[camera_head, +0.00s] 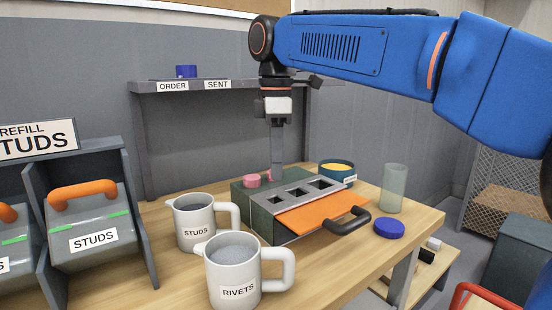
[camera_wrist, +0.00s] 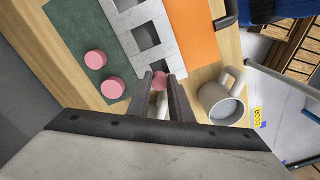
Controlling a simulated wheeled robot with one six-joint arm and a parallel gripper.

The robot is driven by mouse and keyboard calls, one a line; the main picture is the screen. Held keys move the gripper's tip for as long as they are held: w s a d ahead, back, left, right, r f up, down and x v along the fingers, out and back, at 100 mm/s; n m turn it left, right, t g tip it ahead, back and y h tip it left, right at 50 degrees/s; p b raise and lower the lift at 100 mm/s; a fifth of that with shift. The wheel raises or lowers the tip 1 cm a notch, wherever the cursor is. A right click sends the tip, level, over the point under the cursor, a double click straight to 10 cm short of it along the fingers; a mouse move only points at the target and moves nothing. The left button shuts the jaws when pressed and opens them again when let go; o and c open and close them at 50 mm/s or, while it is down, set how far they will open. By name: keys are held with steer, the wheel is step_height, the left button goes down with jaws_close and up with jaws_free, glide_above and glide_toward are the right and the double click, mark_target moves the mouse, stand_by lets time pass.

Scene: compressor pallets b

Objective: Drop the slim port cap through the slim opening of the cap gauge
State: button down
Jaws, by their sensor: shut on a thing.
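My gripper (camera_wrist: 163,84) is shut on a small pink cap (camera_wrist: 159,81), which shows between the fingertips in the wrist view. My gripper (camera_head: 277,180) points straight down over the cap gauge in the head view, where the held cap is hard to make out. The cap gauge (camera_head: 265,228) is a dark green block with a grey top plate (camera_wrist: 168,27) and a row of square openings of differing size. The held cap appears near the opening at the mug end; its height above the plate is unclear. Two more pink caps (camera_wrist: 95,60) (camera_wrist: 113,88) rest on the green top beside the plate.
An orange panel (camera_head: 318,213) with a black handle (camera_head: 347,222) sticks out of the gauge's front. A STUDS mug (camera_head: 195,225) and RIVETS mug (camera_head: 232,280) stand close at left. A yellow-filled bowl (camera_head: 337,172), clear cylinder (camera_head: 393,188) and blue lid (camera_head: 389,228) stand at right.

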steer(key=shift+f, duration=2.7)
steer(key=shift+f, duration=0.1)
steer(key=c, duration=1.5)
jaws_free()
step_height(320, 180, up, 18)
steer(key=shift+f, duration=0.2)
steer(key=shift+s, duration=0.1)
